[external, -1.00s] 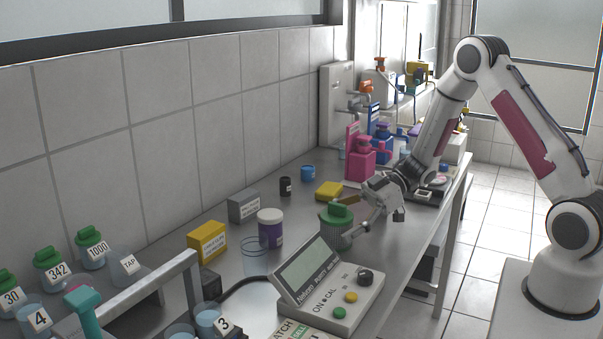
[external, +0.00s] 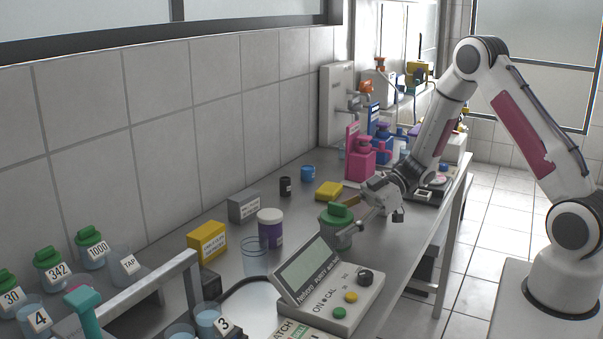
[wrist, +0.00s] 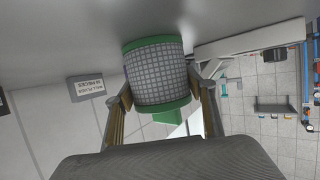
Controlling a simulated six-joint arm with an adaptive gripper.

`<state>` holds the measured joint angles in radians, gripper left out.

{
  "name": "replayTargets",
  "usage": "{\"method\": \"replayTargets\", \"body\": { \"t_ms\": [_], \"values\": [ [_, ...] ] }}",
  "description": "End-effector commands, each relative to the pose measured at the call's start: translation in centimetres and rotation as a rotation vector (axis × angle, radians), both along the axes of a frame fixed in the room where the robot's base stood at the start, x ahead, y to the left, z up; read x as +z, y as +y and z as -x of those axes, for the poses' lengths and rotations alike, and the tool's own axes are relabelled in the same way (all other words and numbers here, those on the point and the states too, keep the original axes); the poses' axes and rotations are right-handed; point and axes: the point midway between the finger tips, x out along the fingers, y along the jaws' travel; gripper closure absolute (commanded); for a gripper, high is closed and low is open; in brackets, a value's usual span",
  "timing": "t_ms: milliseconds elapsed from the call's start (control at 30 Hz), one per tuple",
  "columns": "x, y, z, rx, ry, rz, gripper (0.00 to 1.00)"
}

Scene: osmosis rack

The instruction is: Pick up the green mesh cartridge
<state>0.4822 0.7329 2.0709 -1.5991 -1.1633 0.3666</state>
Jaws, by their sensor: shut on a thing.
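The green mesh cartridge (external: 337,222) has green ends and a grey mesh wall. In the external view it is upright behind the meter, at the tip of my gripper (external: 352,217). In the wrist view the cartridge (wrist: 158,78) fills the space between my two fingers (wrist: 163,92), one on each side of its mesh wall. My gripper is shut on it from the right side. The cartridge's lower part is partly hidden by the meter in the external view, so I cannot tell whether it is off the bench.
The meter (external: 325,285) stands just in front. A purple jar with a white lid (external: 269,228) and a clear beaker (external: 255,257) are to the left. A yellow block (external: 328,191) and pink bottle (external: 361,160) are behind. The bench's open edge is to the right.

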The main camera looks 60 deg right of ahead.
Motion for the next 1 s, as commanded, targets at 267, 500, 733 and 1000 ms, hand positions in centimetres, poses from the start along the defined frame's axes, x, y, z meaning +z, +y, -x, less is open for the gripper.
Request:
{"method": "replayTargets", "body": {
  "t_ms": [267, 500, 733, 1000],
  "values": [
    [0.6, 0.0, 0.0, 0.000, 0.000, 0.000, 0.68],
    [2.5, 0.0, 0.0, 0.000, -0.002, 0.000, 0.68],
    [5.2, 0.0, 0.0, -0.001, -0.003, 0.001, 0.68],
    [8.4, 0.0, 0.0, 0.000, -0.003, 0.001, 0.68]
  ]
}}
